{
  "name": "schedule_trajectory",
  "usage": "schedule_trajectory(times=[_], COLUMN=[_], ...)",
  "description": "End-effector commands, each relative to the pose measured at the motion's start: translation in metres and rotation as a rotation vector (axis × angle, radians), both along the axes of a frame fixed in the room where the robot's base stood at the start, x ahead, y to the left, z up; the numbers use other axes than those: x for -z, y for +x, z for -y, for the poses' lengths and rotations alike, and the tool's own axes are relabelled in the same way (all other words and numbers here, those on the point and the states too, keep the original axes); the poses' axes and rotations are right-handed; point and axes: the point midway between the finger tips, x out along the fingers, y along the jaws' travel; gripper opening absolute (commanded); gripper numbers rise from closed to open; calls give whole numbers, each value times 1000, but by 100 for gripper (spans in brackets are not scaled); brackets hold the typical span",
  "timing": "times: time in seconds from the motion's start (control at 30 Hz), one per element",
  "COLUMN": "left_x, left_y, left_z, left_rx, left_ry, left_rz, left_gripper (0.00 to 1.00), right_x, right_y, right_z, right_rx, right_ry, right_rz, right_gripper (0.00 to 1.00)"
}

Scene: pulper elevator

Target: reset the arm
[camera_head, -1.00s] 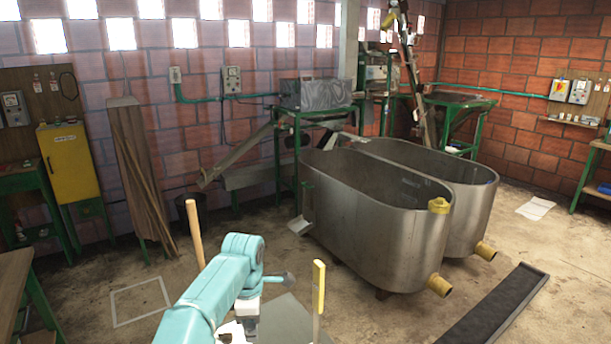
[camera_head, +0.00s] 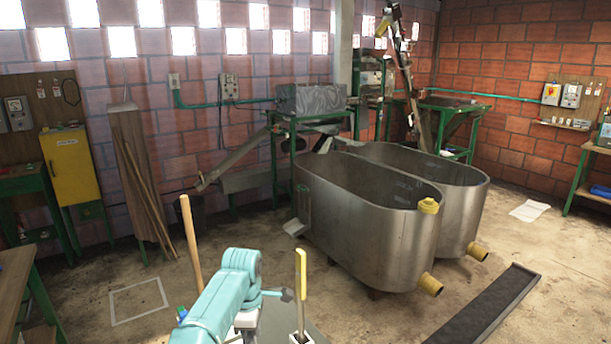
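My teal arm (camera_head: 226,298) rises from the lower left of the head view and bends at its elbow. A small dark grey end piece (camera_head: 284,294), which looks like my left gripper, points right beyond the elbow. It is too small to tell whether its fingers are open or shut, and I see nothing held in it. It is beside and left of an upright yellow-topped handle (camera_head: 301,277), apparently apart from it. My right gripper is not in view.
A wooden pole (camera_head: 191,243) stands left of the arm. Two steel tanks (camera_head: 368,230) with yellow outlets stand right and behind. A dark floor channel (camera_head: 487,308) lies at the lower right. A yellow cabinet (camera_head: 70,165) stands by the left wall. Open floor lies between.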

Motion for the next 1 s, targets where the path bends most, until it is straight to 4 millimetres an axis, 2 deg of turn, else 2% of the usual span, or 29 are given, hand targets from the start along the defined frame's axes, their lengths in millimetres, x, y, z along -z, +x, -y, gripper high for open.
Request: schedule_trajectory(times=[0.27,0.37,0.47,0.57,0.6,0.67,0.7,0.83,0.9,1.0], left_x=[74,108,151,203,223,249,265,303,315,322], left_y=[-5,-15,-33,-65,-82,-110,-130,-203,-243,-293], left_z=[2,4,7,10,11,13,14,14,13,10], left_rx=[236,344,473,629,693,783,840,1010,1091,1191], left_ry=[-55,-85,-125,-179,-201,-229,-244,-277,-281,-274], left_rz=[8,17,31,58,73,99,118,180,210,245], left_gripper=[36,36,36,36,36,36,36,36,36,36], right_x=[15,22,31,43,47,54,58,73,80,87], right_y=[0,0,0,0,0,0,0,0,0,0], right_z=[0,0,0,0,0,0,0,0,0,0], right_rx=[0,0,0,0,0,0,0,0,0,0], right_ry=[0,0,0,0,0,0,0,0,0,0], right_rz=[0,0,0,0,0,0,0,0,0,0], right_gripper=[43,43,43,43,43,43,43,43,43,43])
